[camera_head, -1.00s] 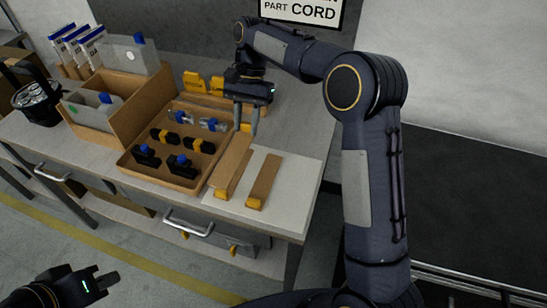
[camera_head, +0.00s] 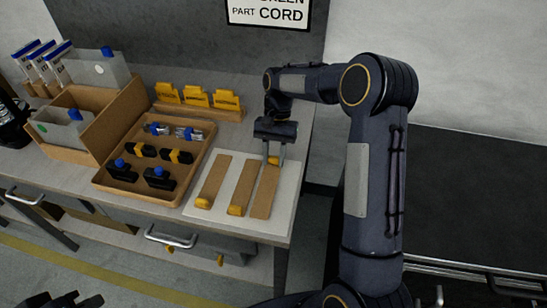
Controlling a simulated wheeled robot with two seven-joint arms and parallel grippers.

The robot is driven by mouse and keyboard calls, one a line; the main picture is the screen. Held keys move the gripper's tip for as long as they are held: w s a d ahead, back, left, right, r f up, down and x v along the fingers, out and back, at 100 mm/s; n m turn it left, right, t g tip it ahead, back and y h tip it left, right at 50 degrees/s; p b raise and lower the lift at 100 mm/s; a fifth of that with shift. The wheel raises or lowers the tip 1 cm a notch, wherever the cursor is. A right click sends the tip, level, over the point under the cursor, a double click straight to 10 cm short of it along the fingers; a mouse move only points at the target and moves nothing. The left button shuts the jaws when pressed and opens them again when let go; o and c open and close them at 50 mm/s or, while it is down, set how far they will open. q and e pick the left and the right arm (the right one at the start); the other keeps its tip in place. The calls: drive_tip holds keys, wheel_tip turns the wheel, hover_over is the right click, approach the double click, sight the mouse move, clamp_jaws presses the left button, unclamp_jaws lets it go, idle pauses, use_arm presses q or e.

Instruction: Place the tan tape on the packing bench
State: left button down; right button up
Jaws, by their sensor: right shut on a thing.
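Three tan strips with yellow ends lie on or over a pale mat (camera_head: 283,222) on the packing bench (camera_head: 255,82). The left strip (camera_head: 215,180) and middle strip (camera_head: 244,186) have their yellow ends toward me. The rightmost strip, the tan tape (camera_head: 264,193), has its yellow end at the far side, between the fingers of my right gripper (camera_head: 273,155). The gripper is shut on that end. I cannot tell whether this tape touches the mat. My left gripper (camera_head: 78,301) is low at the bottom left, away from the bench, partly cut off; its opening is unclear.
A brown tray (camera_head: 150,197) with several black, yellow and blue-capped items stands left of the mat. Yellow holders (camera_head: 197,97) stand behind it. A cardboard box (camera_head: 113,108) and white-blue tubes (camera_head: 42,60) are further left. The mat's right side is near the bench edge.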

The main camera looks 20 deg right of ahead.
drive_tip(key=shift+f, duration=0.4)
drive_tip(key=o, duration=1.1)
drive_tip(key=shift+f, duration=0.1)
